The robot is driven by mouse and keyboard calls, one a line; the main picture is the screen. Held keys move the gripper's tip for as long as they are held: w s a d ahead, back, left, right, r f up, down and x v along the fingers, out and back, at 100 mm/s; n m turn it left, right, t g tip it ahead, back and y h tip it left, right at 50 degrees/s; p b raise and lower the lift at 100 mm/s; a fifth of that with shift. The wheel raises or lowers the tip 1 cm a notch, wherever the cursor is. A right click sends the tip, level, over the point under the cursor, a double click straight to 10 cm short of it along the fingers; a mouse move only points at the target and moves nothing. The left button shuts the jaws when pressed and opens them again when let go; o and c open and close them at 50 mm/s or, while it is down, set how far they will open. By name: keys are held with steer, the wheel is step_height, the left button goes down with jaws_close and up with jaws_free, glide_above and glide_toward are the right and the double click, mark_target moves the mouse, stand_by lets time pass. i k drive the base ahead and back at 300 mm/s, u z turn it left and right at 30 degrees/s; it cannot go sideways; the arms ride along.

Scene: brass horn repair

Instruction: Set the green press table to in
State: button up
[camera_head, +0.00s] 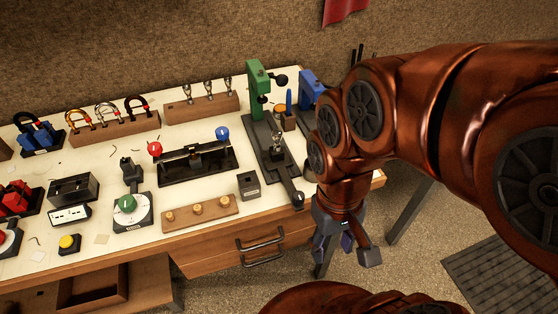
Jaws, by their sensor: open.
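The green press (256,88) stands at the back right of the bench, upright on a long dark base. Its dark press table (285,178) runs toward the bench's front edge and ends in a round black knob (298,198). A small metal piece (277,143) sits on the base below the press head. I cannot tell exactly how far the table is slid. My gripper (345,255) hangs in front of the bench edge, to the right of the knob and nearer to me. It is open, empty and apart from the press.
A blue press (310,85) stands right of the green one, partly hidden by my arm. A small dark block (249,185) and a wooden strip with brass knobs (199,211) lie left of the press table. Drawers (240,245) are below the bench top. Open floor lies at right.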

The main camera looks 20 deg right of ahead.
mark_target(273, 162)
steer(key=z, duration=2.45)
steer(key=k, duration=1.1)
steer(key=u, duration=2)
